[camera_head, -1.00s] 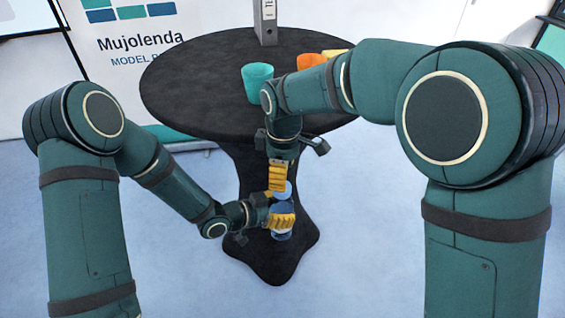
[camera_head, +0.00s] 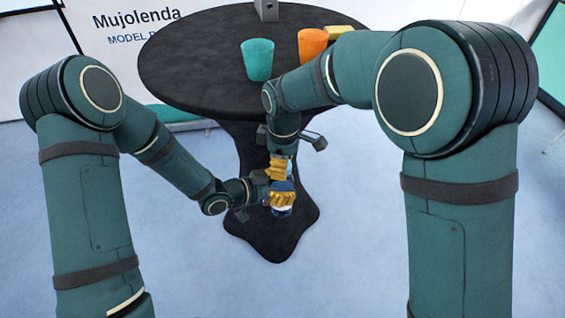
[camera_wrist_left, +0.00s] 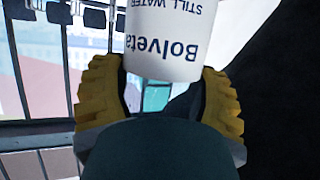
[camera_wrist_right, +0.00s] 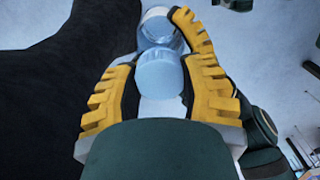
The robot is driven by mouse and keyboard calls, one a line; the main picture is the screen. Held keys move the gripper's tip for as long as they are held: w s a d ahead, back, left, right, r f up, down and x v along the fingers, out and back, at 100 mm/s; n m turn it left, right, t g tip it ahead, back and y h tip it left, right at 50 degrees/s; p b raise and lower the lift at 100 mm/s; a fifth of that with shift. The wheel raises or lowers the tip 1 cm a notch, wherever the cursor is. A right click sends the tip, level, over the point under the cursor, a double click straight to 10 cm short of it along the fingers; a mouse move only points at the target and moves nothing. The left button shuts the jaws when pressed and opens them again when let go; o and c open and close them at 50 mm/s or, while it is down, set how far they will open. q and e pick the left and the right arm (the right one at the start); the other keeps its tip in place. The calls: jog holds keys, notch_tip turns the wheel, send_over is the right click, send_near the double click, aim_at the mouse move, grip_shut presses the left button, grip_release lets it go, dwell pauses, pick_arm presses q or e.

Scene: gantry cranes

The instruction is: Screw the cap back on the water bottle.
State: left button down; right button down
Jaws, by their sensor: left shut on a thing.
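My left gripper (camera_head: 281,189) is shut on the water bottle (camera_head: 282,211), below the table's near edge. In the left wrist view the bottle's white label (camera_wrist_left: 165,45) reads upside down between the yellow fingers (camera_wrist_left: 160,95). My right gripper (camera_head: 279,170) is directly above and points down. In the right wrist view its fingers (camera_wrist_right: 160,65) close on the light-blue cap (camera_wrist_right: 158,76). A clear, bluish part of the bottle (camera_wrist_right: 158,26) shows just beyond the cap.
A black round table (camera_head: 195,70) stands beyond my grippers, its dark base spreading below them. On it are a teal cup (camera_head: 257,60), an orange cup (camera_head: 312,44), a yellow object (camera_head: 338,32) and a grey box (camera_head: 266,9). Floor on both sides is clear.

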jog(key=c, duration=0.5)
grip_release()
jog(key=shift+r, duration=2.3)
jog(key=shift+o, duration=0.2)
jog(key=shift+r, duration=0.15)
jog(key=shift+c, duration=1)
jog(key=shift+d+r, duration=0.1)
jog(key=shift+r, duration=1.5)
